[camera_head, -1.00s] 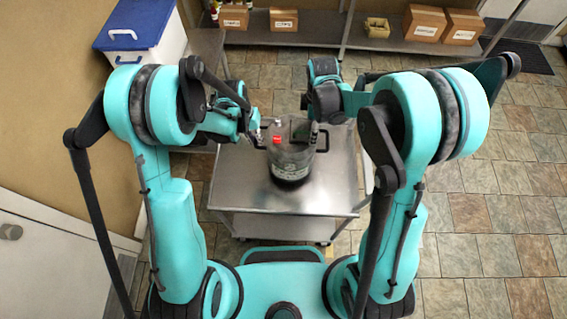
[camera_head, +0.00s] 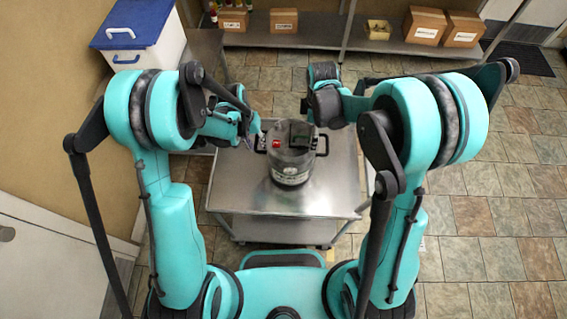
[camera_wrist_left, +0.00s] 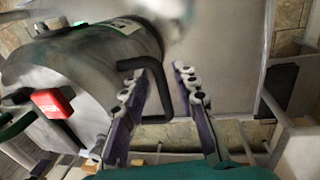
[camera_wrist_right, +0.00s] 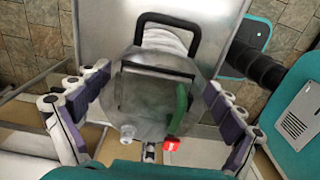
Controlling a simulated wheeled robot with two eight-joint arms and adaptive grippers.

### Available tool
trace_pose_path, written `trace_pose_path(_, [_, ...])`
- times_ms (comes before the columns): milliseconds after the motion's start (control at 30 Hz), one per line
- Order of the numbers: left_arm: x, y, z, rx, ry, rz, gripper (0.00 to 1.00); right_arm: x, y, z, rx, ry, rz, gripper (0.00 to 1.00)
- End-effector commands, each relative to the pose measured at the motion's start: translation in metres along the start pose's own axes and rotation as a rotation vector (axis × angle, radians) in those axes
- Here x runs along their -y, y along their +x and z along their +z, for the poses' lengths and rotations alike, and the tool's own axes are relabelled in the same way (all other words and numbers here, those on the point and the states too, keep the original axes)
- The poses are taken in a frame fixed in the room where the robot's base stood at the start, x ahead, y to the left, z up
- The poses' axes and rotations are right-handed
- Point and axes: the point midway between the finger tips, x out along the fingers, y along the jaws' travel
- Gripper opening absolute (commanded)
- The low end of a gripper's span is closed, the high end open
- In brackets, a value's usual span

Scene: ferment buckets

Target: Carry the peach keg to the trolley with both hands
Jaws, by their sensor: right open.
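The grey keg (camera_head: 291,165) stands upright on the steel trolley (camera_head: 237,187). It has a pale label, a red cap and black side handles. My left gripper (camera_head: 258,139) is at its left handle (camera_head: 262,146). In the left wrist view, the jaws of my left gripper (camera_wrist_left: 159,72) look open, with the black handle (camera_wrist_left: 158,85) between them in the picture; contact is unclear. In the right wrist view, my right gripper (camera_wrist_right: 153,84) is open wide above the keg lid (camera_wrist_right: 150,105), its fingers on either side in the picture. The far black handle (camera_wrist_right: 168,20) lies beyond the fingertips.
A blue-lidded white bin (camera_head: 140,35) stands at the back left. A low steel shelf (camera_head: 345,38) with cardboard boxes (camera_head: 424,25) runs along the back. Tiled floor (camera_head: 470,190) is clear to the right of the trolley.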

Motion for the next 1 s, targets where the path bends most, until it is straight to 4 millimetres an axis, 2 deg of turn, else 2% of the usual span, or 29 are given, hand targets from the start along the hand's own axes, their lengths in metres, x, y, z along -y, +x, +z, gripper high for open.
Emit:
trace_pose_path(167, [0.0,-0.02,0.0,0.0,-0.001,0.0,0.3,0.0,0.0,0.0,0.0,0.0,0.0,0.94])
trace_pose_path(400, [0.0,-0.073,0.001,0.0,0.0,0.0,0.3,0.0,0.0,0.0,0.001,0.0,0.0,0.94])
trace_pose_path(600, [0.0,-0.106,0.001,0.0,-0.001,0.0,0.3,0.0,0.0,0.0,0.001,0.0,0.0,0.94])
trace_pose_path(833, [0.0,-0.119,0.001,0.0,0.0,0.0,0.3,0.0,-0.007,0.0,0.001,0.0,0.0,0.94])
trace_pose_path(1000, [0.0,-0.119,0.0,0.0,0.0,0.0,0.3,0.0,-0.037,0.001,0.001,0.0,0.0,0.94])
